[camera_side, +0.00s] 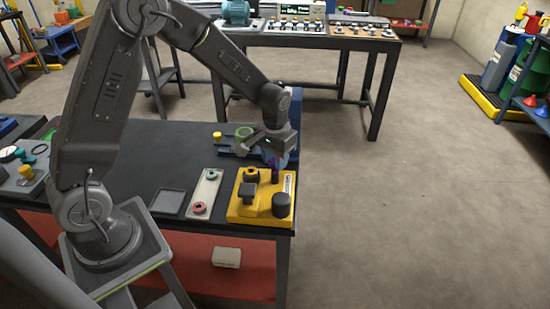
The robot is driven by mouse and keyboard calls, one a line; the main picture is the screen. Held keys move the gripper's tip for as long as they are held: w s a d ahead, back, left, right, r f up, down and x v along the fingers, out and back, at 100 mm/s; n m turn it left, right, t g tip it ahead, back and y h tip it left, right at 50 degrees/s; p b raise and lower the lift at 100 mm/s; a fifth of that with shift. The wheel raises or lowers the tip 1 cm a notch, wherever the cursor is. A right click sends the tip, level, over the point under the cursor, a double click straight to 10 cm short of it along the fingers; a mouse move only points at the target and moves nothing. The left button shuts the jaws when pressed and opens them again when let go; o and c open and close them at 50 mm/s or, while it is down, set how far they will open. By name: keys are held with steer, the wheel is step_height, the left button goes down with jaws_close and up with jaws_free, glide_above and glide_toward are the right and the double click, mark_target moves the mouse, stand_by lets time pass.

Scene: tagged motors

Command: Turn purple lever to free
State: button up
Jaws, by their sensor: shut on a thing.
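The purple lever (274,170) shows as a small dark purple piece at the back right of a yellow box (237,212). My gripper (272,163) is above the back of the yellow box, pointing down, and its jaws are shut on the purple lever. The fingers and the upper part of the lever overlap, so the exact grip is small and hard to make out. A white label plate (289,183) lies to the right of the lever on the box. The lever's position marks are too small to read.
The yellow box also carries a black knob (281,204), a black block-like handle (247,193) and an orange-yellow ring (251,174). A pale panel with round buttons (203,192) and a shallow dark tray (168,202) lie to the left.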

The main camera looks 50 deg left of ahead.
steer(key=shift+m, duration=1.2)
steer(key=o, duration=0.9)
step_height(320, 180, up, 14)
steer(key=shift+f, duration=0.1)
